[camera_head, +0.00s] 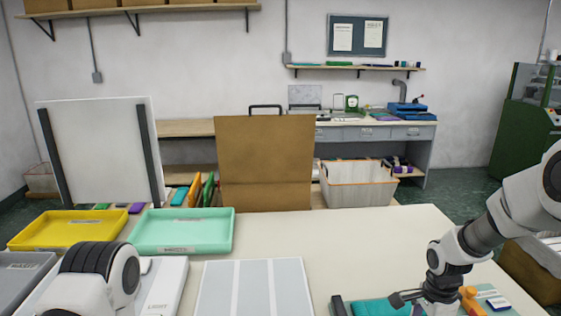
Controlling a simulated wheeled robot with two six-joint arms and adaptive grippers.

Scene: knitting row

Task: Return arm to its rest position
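My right arm reaches in from the right edge and bends down to the table's front right. Its gripper (408,300) is low over a teal item (380,307), with a dark finger part pointing left. The frame's lower edge cuts off this area, so I cannot tell whether the fingers are open or shut, or whether they touch the teal item. Of my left arm, only a rounded white and black joint shows at the lower left. My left gripper is out of the picture.
The pale table (350,235) holds a yellow tray (70,232), a mint tray (182,233), a grey tray (22,270) and a striped light panel (254,287). An orange item (470,300) lies beside my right gripper. A brown board (264,165) stands behind. The table's middle right is clear.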

